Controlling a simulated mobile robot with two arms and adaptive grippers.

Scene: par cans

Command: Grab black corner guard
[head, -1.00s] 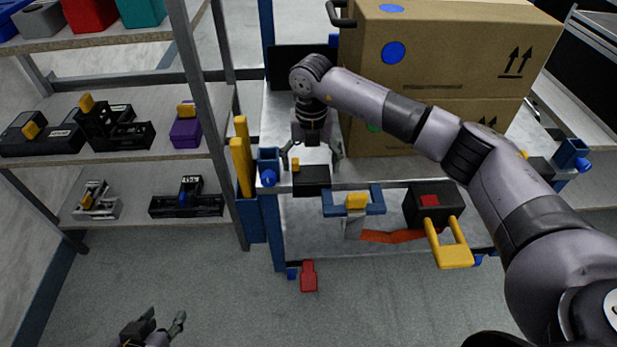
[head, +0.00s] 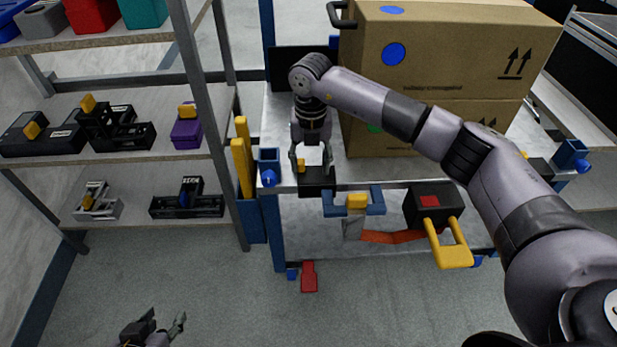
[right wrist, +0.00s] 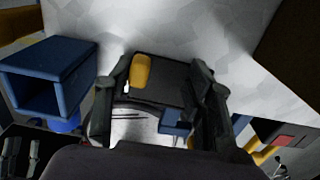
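The black corner guard (head: 317,184), a dark piece with a yellow knob, is at the front left edge of the cart's upper shelf. It also shows in the right wrist view (right wrist: 172,82), with its yellow knob facing up. My right gripper (head: 313,165) reaches down over it from above. Its two fingers (right wrist: 160,85) lie along both sides of the guard and appear to press on it. The guard's underside is hidden. My left gripper (head: 164,318) is low at the bottom left of the head view, over the floor, with its fingers apart and empty.
A blue square socket (head: 268,161) stands close left of the guard. Large cardboard boxes (head: 440,130) fill the cart behind. A blue bracket (head: 375,203) and a black block with a yellow handle (head: 453,243) sit to the right. A shelf rack (head: 90,215) stands left.

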